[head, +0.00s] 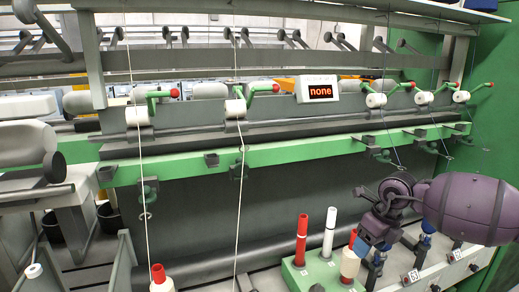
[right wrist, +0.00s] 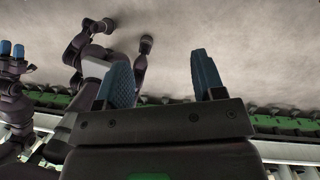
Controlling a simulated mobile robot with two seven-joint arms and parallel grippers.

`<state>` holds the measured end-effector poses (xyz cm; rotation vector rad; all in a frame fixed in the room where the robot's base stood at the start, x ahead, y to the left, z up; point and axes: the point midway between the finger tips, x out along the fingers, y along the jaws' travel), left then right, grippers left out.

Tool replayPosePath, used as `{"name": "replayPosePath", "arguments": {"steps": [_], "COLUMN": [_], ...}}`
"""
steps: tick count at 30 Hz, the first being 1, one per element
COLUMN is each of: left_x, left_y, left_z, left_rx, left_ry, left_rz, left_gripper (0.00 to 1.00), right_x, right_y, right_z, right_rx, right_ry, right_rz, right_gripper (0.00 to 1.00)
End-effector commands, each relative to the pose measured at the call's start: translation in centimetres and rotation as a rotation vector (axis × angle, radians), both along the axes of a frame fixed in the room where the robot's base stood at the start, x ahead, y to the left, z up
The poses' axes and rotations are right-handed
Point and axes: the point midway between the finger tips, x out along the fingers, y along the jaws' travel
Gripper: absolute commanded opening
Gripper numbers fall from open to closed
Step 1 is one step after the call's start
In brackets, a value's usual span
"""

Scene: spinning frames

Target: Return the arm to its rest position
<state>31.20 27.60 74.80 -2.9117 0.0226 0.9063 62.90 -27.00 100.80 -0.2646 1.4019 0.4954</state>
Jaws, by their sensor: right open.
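My right arm comes in from the right in the head view, dark purple. My right gripper (head: 362,246) hangs beside a white spool on the green block. In the right wrist view my right gripper (right wrist: 164,80) shows two blue fingers spread apart with nothing between them. Two blue fingertips of what looks like my left gripper (right wrist: 12,50) show at the upper left of the right wrist view, too small to tell whether they are apart. My left arm does not show in the head view.
A green block (head: 322,270) holds a red tube (head: 301,240) and a white tube (head: 329,232), close left of my right gripper. The spinning frame's green rail (head: 270,152) runs behind. A display (head: 318,90) reads "none". Threads hang down at the left.

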Motion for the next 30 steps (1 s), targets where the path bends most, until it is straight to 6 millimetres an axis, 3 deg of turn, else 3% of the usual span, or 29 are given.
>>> {"name": "replayPosePath", "arguments": {"steps": [5, 10, 12, 16, 19, 23, 30], "left_x": [0.8, 0.8, 0.6, 0.3, 0.1, -0.2, -0.3], "left_y": [-0.1, -0.1, -0.1, 0.0, 0.0, 0.1, 0.1], "left_z": [0.4, 0.6, 0.4, 0.3, 0.1, -0.1, -0.2], "left_rx": [0.000, 0.000, 0.000, 0.001, 0.001, 0.001, 0.001], "left_ry": [-0.016, -0.019, -0.015, -0.009, -0.005, 0.002, 0.006], "left_rz": [-0.004, -0.004, -0.004, -0.003, -0.001, 0.000, 0.001], "left_gripper": [0.43, 0.43, 0.43, 0.43, 0.43, 0.43, 0.43], "right_x": [0.8, 0.9, 0.5, -0.3, -0.5, -0.5, -0.9], "right_y": [5.2, 12.8, 15.5, 19.0, 20.0, 19.5, 16.1], "right_z": [2.6, 7.5, 9.1, 11.3, 12.0, 11.4, 6.8], "right_rx": [0.281, 0.676, 0.854, 1.182, 1.408, 1.623, 1.857], "right_ry": [-0.078, -0.142, -0.144, -0.107, -0.052, 0.027, 0.194], "right_rz": [0.013, -0.003, -0.044, -0.185, -0.352, -0.599, -1.092], "right_gripper": [0.63, 0.63, 0.63, 0.63, 0.63, 0.63, 0.63]}}
